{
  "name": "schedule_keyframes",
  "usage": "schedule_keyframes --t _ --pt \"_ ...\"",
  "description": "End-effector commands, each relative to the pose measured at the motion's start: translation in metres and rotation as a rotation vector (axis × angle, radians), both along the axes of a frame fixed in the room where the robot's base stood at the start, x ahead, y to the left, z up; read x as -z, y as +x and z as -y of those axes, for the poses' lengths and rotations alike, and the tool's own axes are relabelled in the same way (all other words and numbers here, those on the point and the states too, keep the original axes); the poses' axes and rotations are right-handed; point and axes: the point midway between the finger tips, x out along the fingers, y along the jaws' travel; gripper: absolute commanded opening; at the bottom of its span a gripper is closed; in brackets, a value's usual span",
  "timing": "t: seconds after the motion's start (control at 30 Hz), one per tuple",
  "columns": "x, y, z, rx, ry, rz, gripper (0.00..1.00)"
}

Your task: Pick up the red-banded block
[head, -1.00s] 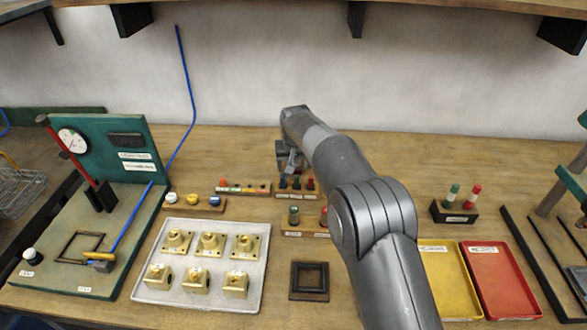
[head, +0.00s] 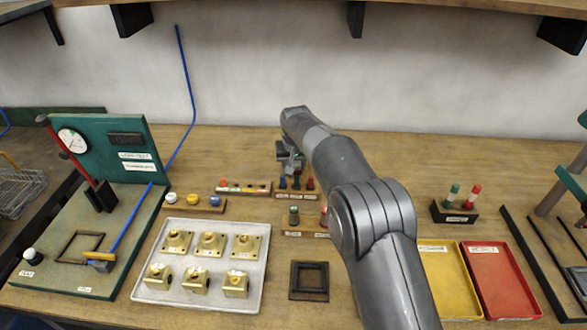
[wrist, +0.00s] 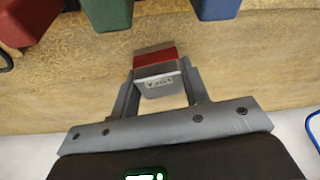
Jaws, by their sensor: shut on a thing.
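The red-banded block (wrist: 156,68) is a small grey block with a red band across it and a label on its near face. It shows in the wrist view between the two fingers of my gripper (wrist: 158,80), which is shut on it. In the head view my gripper (head: 290,158) is at the back of the bench, just behind and above a small rack of coloured pieces. The block itself cannot be made out there. I cannot tell whether it touches the bench.
Red (wrist: 28,18), green (wrist: 106,12) and blue (wrist: 215,8) pieces stand close by in the wrist view. A tray of brass parts (head: 260,290) is at front left. A yellow tray (head: 449,285) and a red tray (head: 500,285) are at right. Open bench lies behind the racks.

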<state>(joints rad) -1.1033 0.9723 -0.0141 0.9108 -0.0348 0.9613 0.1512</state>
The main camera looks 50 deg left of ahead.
Motion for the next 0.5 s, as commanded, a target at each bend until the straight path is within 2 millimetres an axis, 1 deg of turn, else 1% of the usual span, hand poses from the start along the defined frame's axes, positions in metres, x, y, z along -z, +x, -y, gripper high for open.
schedule_keyframes --t 0.03,0.1,0.37,0.5 --pt "-0.0001 -0.0004 -0.0001 0.0 0.001 -0.001 0.03" --pt "-0.0001 -0.0004 -0.0001 0.0 0.001 -0.001 0.0" --pt "-0.0028 0.0 -0.0006 0.0 0.003 0.001 0.0" --pt "-0.0099 0.0001 -0.0008 0.0 0.004 0.002 0.0"
